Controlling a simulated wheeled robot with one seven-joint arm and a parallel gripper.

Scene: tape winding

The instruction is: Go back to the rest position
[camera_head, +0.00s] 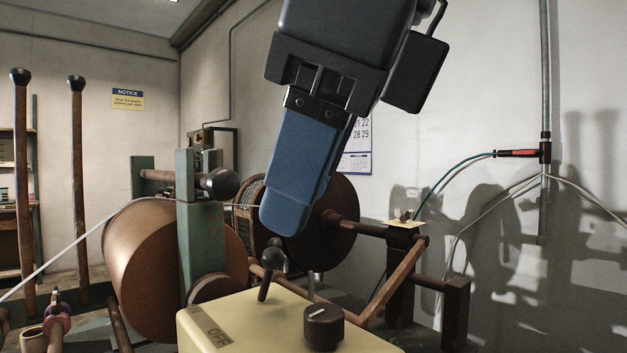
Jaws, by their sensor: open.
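My gripper (286,218) hangs down from the top of the head view, with its long blue fingers pointing down and slightly left. I see the fingers nearly side-on, one mostly covering the other, and nothing shows held in them. The fingertips are above a cream control box (280,322) at the bottom of the view. A small black ball-topped lever (268,272) stands up from the box just below the fingertips, with a visible gap between them. The gripper hides part of a dark brown disc (335,215) and part of a wall calendar (358,150).
A black knob (323,326) sits on the box. To the left are a large brown roll (145,260), a green post (200,240), a black ball handle (221,183) and a pale tape strand (60,252). Two tall rods stand far left. The upper right is open wall.

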